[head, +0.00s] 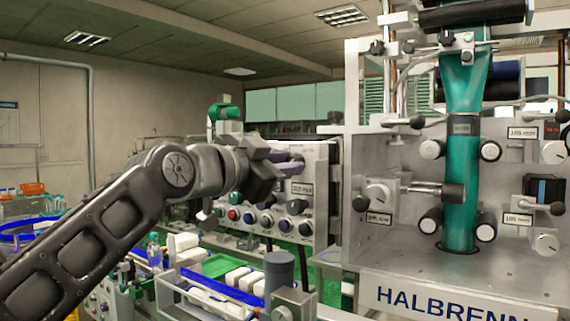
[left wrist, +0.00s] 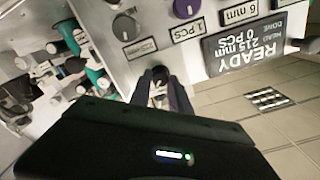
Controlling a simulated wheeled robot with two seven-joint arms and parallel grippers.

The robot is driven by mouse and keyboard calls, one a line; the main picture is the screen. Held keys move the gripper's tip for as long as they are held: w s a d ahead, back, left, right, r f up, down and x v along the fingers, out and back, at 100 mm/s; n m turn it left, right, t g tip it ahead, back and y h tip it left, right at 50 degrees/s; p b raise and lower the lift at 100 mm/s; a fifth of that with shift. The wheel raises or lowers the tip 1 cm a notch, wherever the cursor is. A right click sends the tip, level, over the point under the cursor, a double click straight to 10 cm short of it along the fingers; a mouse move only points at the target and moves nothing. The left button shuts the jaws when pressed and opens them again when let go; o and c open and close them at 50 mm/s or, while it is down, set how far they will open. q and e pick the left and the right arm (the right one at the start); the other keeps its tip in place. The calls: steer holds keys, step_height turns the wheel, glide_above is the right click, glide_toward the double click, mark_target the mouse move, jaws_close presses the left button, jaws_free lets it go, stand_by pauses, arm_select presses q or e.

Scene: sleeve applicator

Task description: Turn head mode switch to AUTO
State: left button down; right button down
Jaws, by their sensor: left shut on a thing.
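The grey control panel (head: 322,210) stands left of the large machine in the head view and also shows, upside down, in the left wrist view (left wrist: 190,50). My left gripper (head: 274,164) is at the panel's upper part and hides some of it. In the left wrist view, my left gripper's two dark fingers (left wrist: 158,77) are closed around a small dark knob (left wrist: 158,90) near the panel's edge. The knob's markings and pointer cannot be read, so I cannot tell its setting. My right gripper is not in view.
A row of coloured buttons, including a red one (head: 249,218), runs below my gripper. A green sleeve (head: 461,215) hangs in the machine at right.

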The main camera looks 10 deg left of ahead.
arm_select(q)
steer(key=c, duration=1.2)
jaws_free()
steer(key=shift+s, duration=0.1)
steer(key=b+v, duration=0.2)
steer(key=v, duration=0.5)
steer(key=shift+s, duration=0.3)
steer(key=shift+a, duration=0.1)
